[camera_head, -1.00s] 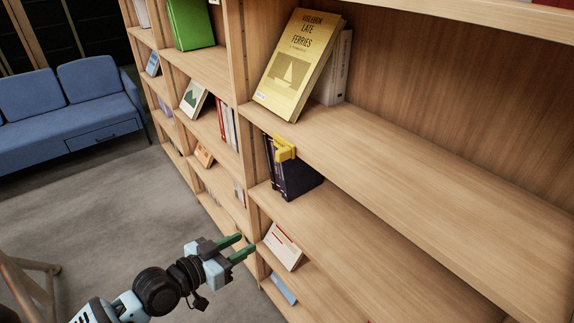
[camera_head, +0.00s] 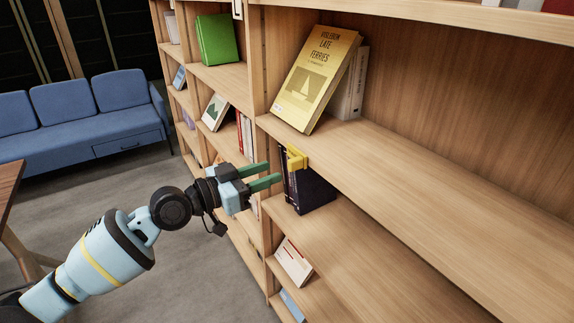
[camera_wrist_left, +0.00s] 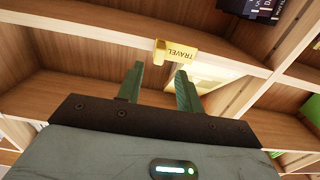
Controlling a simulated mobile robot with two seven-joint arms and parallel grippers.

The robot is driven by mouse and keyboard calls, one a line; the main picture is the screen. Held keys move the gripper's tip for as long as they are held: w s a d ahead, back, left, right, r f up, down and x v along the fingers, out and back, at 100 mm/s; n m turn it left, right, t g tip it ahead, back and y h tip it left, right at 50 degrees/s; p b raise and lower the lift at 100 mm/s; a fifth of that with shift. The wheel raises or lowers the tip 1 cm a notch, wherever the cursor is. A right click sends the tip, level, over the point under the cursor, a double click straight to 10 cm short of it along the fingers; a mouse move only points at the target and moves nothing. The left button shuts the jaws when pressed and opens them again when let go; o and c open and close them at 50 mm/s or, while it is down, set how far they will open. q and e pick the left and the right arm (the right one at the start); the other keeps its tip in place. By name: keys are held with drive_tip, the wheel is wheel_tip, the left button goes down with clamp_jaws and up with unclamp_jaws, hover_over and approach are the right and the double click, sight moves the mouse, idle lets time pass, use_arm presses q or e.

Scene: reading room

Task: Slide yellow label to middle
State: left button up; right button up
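The yellow label (camera_head: 296,158) is clipped on the front edge of a bookshelf board, near the board's left end. In the left wrist view the label (camera_wrist_left: 176,52) reads "TRAVEL" and sits ahead of the fingertips, seen upside down. My left gripper (camera_head: 272,173) is to the left of the label, with its two green fingers pointing toward the shelf. In the left wrist view the gripper (camera_wrist_left: 161,72) is open, with nothing between its fingers and a gap to the label. My right gripper is in neither view.
A yellow book (camera_head: 316,80) leans on the board above the label, with a pale book (camera_head: 348,88) behind it. Dark books (camera_head: 312,190) stand on the shelf below. The board (camera_head: 420,190) is bare to the right. A blue sofa (camera_head: 85,112) stands at the back left.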

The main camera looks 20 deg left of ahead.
sight(289, 165)
use_arm(q)
drive_tip(key=shift+p+x, duration=0.4)
drive_tip(key=shift+x, duration=2.65)
clamp_jaws()
